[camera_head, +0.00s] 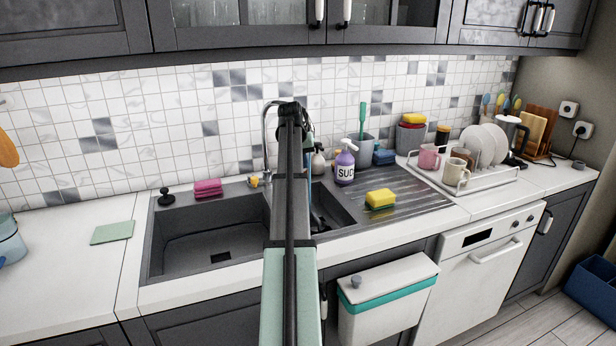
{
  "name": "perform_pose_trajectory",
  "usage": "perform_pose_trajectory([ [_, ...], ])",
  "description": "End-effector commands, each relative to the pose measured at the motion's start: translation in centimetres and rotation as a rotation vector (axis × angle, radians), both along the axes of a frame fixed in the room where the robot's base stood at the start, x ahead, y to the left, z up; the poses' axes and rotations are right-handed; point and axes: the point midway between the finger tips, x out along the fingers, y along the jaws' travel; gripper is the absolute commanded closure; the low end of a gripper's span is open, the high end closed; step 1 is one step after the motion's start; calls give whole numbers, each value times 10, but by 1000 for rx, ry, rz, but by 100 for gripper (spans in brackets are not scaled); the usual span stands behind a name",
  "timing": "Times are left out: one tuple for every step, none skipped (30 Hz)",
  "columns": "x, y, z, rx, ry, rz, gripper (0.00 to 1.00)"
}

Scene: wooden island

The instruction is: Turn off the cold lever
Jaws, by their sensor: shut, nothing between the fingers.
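The curved metal faucet (267,135) rises behind the dark double sink, and my raised arm covers part of it. A small yellow piece (254,181) sits at the left of the faucet base; I cannot tell whether it is a lever. I cannot make out the cold lever, and the area right of the faucet base is largely behind my arm. A thin bluish strip (309,165) shows just right of my arm; I cannot tell what it is. My gripper's fingers are hidden behind my arm, so their distance to the faucet does not show.
The left sink basin (200,236) looks empty. Pink sponges (208,187) and a black plunger-like stopper (166,197) stand on its back rim.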

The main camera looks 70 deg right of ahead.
Motion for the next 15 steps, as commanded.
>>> perform_pose_trajectory([
  [-9, -1, 8, 23, -26, 66, 100],
  [-13, -1, 13, 37, -42, 112, 100],
  [-18, -2, 19, 55, -68, 174, 100],
  [-22, -4, 24, 66, -89, 219, 100],
  [-25, -7, 28, 79, -113, 262, 100],
  [-31, -13, 33, 95, -145, 315, 100],
  [-35, -18, 37, 105, -171, 348, 100],
  [-40, -24, 40, 115, -198, 378, 100],
  [-47, -34, 43, 131, -236, 411, 100],
  [-52, -42, 45, 142, -267, 431, 100],
  [-57, -51, 47, 153, -298, 447, 100],
  [-66, -63, 48, 170, -338, 463, 100],
  [-71, -71, 50, 180, -369, 472, 100],
  [-77, -80, 50, 189, -398, 478, 100],
  [-85, -90, 50, 203, -434, 485, 100],
])
